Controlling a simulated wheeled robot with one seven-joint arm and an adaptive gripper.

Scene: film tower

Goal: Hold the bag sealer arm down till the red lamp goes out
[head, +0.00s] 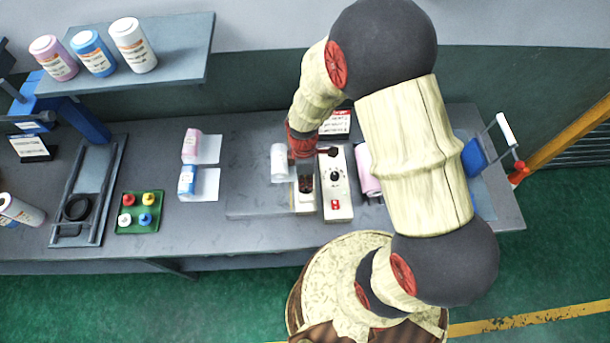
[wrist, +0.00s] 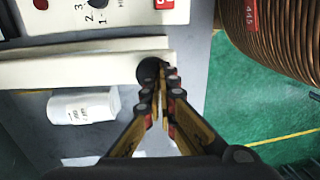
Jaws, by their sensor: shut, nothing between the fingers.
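The bag sealer's pale arm (wrist: 75,68) runs across the wrist view and ends in a round black knob (wrist: 149,70). My gripper (wrist: 163,70) is shut and empty, its tips right at the knob; I cannot tell whether they touch. In the head view my gripper (head: 305,184) points down over the sealer, hiding much of its arm. The white control box (head: 336,187) beside it has a black dial and a red switch (head: 335,204). A dark red round spot (wrist: 40,3), possibly the lamp, is cut off by the wrist view's top edge; whether it is lit is unclear.
Left along the bench (head: 245,150) are pink and blue packs, a green tray (head: 117,222) of coloured caps and a grey frame (head: 112,160). A shelf (head: 185,45) with bottles hangs behind. A pink roll (head: 369,182) stands right.

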